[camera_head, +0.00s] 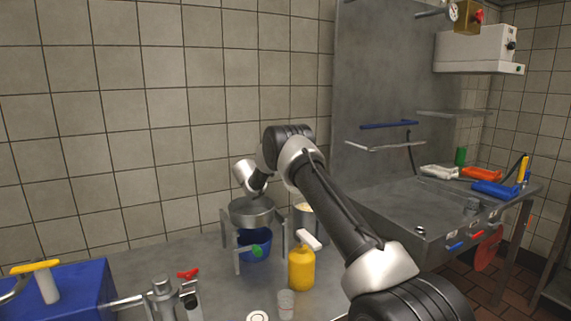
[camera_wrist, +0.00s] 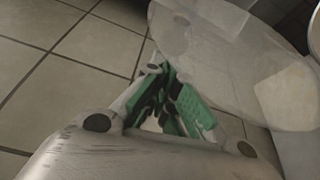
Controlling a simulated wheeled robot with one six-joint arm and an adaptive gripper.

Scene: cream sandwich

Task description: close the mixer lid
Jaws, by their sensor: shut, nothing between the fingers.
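My gripper (camera_wrist: 166,88) shows in the wrist view with its green-padded fingers drawn together and nothing held. A large translucent curved panel (camera_wrist: 225,50), which looks like the mixer lid, fills the upper right of that view, just beyond and right of the fingers. I cannot tell whether they touch. In the head view, a round metal vessel on legs (camera_head: 252,211) stands on the counter against the wall, apparently the mixer. My arm's wrist is just above and behind it, and the fingers cannot be made out there. The lid is not clear in that view.
A blue container (camera_head: 254,246) sits under the metal vessel. A yellow bottle (camera_head: 301,271) and a small clear cup (camera_head: 286,304) stand in front. A blue box (camera_head: 62,292) is at left. The tiled wall (camera_head: 150,110) is close behind. A metal sink counter (camera_head: 400,205) is at right.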

